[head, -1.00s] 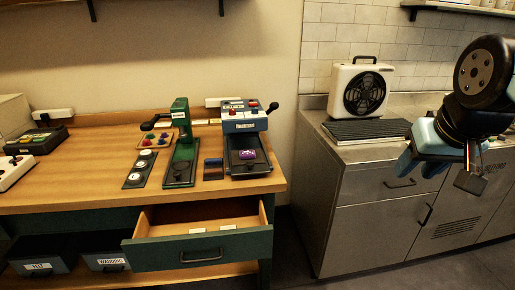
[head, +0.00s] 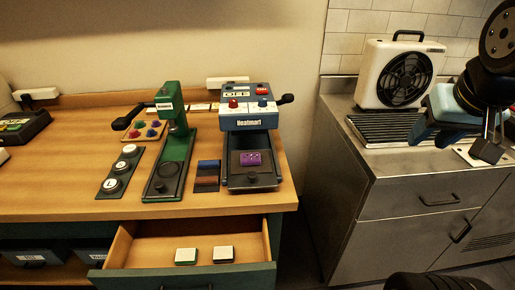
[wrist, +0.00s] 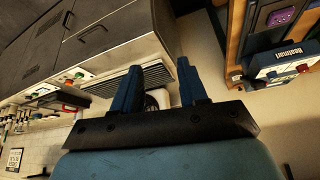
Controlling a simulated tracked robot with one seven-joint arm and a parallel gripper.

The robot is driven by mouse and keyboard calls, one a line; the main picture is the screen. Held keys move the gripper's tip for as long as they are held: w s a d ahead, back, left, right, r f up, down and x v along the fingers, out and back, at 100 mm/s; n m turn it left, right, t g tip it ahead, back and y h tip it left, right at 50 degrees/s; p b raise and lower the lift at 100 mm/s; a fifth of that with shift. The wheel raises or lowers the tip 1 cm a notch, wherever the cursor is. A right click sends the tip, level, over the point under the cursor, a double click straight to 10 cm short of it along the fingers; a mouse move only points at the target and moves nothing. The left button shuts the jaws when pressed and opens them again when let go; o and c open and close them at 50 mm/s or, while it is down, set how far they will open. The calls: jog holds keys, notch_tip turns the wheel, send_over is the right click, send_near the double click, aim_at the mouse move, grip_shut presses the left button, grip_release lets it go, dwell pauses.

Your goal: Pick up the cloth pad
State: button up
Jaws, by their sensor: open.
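Two small white-topped pads lie apart in the open drawer (head: 130,245) in the head view: a left one with a green edge (head: 186,256) and a right one with a dark edge (head: 223,254). I cannot tell which, if either, is the cloth pad. A purple piece (head: 251,158) lies on the lower plate of the heat press (head: 249,120). My gripper (head: 430,134) is at the right, before the metal counter and far from the drawer. In the wrist view my gripper (wrist: 159,76) has its two blue fingers apart with nothing between them.
A green hand press (head: 171,150), a strip with round dials (head: 121,172) and a striped swatch card (head: 206,175) stand on the wooden table (head: 60,180). A fan (head: 398,75) and a ridged black rack (head: 385,127) are on the metal counter (head: 380,165). Labelled bins sit under the table.

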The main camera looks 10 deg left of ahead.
jog(key=shift+o, duration=0.2)
jog(key=o, duration=0.3)
jog(key=shift+w+a, duration=0.25)
jog(key=shift+w, duration=0.05)
jog(key=o, duration=0.6)
jog(key=w+a, duration=0.4)
jog(key=w, duration=0.1)
jog(key=shift+w+a+f+n+g+y, duration=0.25)
jog(key=shift+a+n+g+y, duration=0.05)
jog(key=shift+a, duration=0.05)
jog(key=shift+o, duration=0.3)
jog(key=w+a+f, duration=0.2)
jog(key=w+a, duration=0.3)
jog(key=a, duration=0.3)
jog(key=shift+n+g, duration=0.3)
jog(key=n, duration=0.2)
send_near(251, 158)
jog(key=x, duration=0.3)
jog(key=shift+a, duration=0.15)
jog(key=shift+x, duration=2.7)
